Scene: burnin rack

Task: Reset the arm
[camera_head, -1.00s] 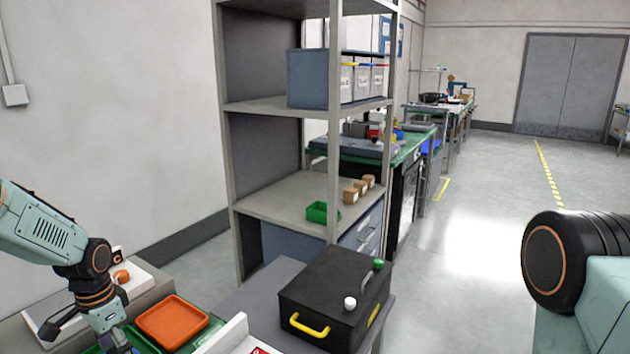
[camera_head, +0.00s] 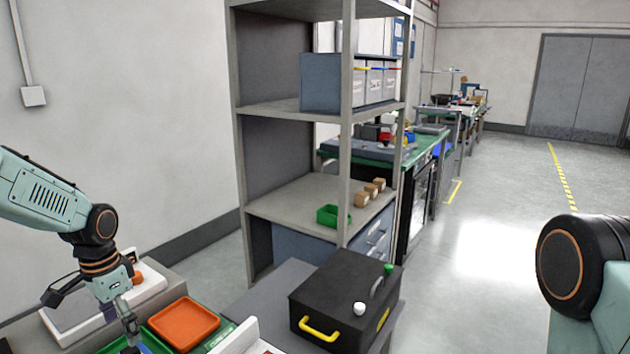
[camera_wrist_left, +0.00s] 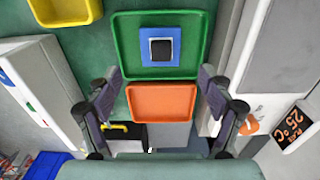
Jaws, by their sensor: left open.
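My left gripper (camera_wrist_left: 158,105) is open and empty in the left wrist view, with its two fingers spread wide. It hangs above a green tray (camera_wrist_left: 126,52) and an orange tray (camera_wrist_left: 165,88). A blue square with a dark block (camera_wrist_left: 161,50) lies in the green tray. In the head view my left gripper (camera_head: 132,332) is at the lower left, over the green tray and beside the orange tray (camera_head: 184,323). My right arm shows only as a link at the right edge; its gripper is out of view.
A black case (camera_head: 345,295) with a yellow handle stands on a grey surface at the centre bottom. A shelf rack (camera_head: 290,107) rises behind it, with a green bin (camera_head: 333,215) on a lower shelf. A yellow bin (camera_wrist_left: 66,10) shows in the wrist view. The floor to the right is open.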

